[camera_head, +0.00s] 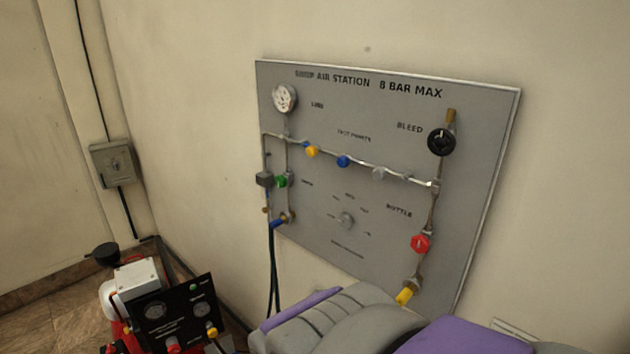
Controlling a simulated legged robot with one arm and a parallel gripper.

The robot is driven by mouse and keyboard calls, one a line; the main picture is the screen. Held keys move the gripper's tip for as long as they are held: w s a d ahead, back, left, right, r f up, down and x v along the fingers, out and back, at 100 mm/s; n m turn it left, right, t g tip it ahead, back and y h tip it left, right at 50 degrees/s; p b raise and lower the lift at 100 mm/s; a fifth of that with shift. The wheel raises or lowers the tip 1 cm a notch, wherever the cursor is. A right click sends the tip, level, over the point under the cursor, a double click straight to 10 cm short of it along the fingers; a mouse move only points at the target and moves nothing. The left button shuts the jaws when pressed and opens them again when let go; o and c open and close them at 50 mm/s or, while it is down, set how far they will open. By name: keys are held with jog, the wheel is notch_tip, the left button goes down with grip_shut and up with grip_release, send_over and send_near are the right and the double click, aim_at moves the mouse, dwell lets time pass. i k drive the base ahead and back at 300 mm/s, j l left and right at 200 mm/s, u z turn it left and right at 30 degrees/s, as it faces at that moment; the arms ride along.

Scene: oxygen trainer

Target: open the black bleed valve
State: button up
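The black bleed valve (441,142) is a round black knob at the upper right of the grey wall panel (330,120), just right of the printed word BLEED. A short brass fitting (451,115) stands above it, and a pipe runs down from it. Nothing touches the knob. Whether the valve is open or closed cannot be told. Grey and purple parts of my own body show at the bottom, below the panel. My gripper's fingers cannot be made out in this view.
The panel also carries a red knob (420,243), a yellow fitting (405,296), a blue knob (343,161) and a gauge (284,97). A red machine with a black gauge panel (172,312) stands at the lower left. The space before the bleed valve is clear.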

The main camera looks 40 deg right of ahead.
aim_at(441, 143)
jog(key=z, duration=1.6)
